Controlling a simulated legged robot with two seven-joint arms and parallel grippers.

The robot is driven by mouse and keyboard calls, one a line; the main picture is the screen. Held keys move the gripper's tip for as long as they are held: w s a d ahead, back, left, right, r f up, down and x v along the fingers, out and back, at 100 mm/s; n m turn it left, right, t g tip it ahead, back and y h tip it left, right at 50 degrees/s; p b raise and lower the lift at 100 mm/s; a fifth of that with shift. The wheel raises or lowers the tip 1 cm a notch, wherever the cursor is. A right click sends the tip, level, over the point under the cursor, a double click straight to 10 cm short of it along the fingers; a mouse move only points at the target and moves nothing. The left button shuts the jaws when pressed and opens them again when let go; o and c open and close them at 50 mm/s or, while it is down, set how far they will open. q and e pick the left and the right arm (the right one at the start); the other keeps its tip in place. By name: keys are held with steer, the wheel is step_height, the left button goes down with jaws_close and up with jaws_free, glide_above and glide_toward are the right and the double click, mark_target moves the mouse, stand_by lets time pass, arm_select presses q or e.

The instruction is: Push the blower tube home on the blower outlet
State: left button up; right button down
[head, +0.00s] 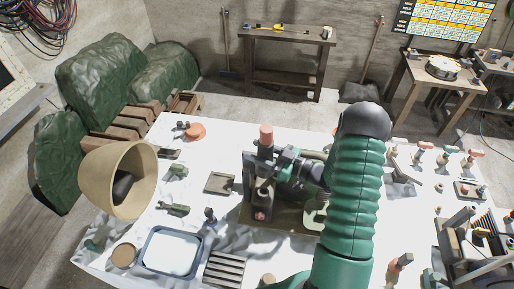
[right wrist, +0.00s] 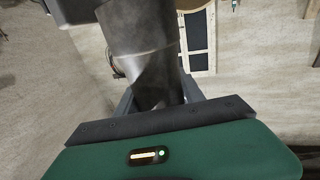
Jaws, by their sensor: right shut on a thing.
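My right arm rises from the bottom of the head view, and its gripper (head: 283,163) is over the middle of the table. In the right wrist view a dark grey tube (right wrist: 140,35), which looks like the blower tube, narrows down between the fingers (right wrist: 157,98), and the gripper is shut on it. In the head view a dark upright body with a coral-coloured top (head: 265,136) stands at the gripper. I cannot tell for sure which part is the blower outlet, or whether the tube touches it. My left gripper is not in view.
The white-covered table (head: 130,222) holds a blue-rimmed tray (head: 147,262), a slatted block (head: 226,270) and a small square tray (head: 220,182). A large tan cone-shaped vessel (head: 95,180) shows at the left. Several small tools crowd the right side.

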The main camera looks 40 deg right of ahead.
steer(key=shift+w+d+f, duration=0.1)
steer(key=shift+d+f, duration=0.15)
steer(key=shift+d, duration=0.1)
steer(key=shift+a+f+b, duration=0.3)
steer(key=shift+f+b, duration=0.35)
steer(key=shift+b, duration=0.05)
step_height(320, 180, down, 9)
steer(key=b, duration=0.7)
steer(key=shift+b, duration=0.3)
steer(key=shift+f+b, duration=0.3)
steer(key=shift+f, duration=0.05)
steer(key=shift+a+f, duration=0.1)
steer(key=shift+f, duration=0.1)
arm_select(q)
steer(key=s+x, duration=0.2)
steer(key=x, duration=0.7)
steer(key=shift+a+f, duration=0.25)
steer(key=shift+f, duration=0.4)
arm_select(e)
steer(key=shift+a+r, duration=0.1)
steer(key=shift+a, duration=0.15)
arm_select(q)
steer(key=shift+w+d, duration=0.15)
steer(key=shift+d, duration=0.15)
arm_select(e)
steer(key=shift+d, duration=0.3)
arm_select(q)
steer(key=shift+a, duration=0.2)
arm_select(e)
steer(key=shift+a, duration=0.35)
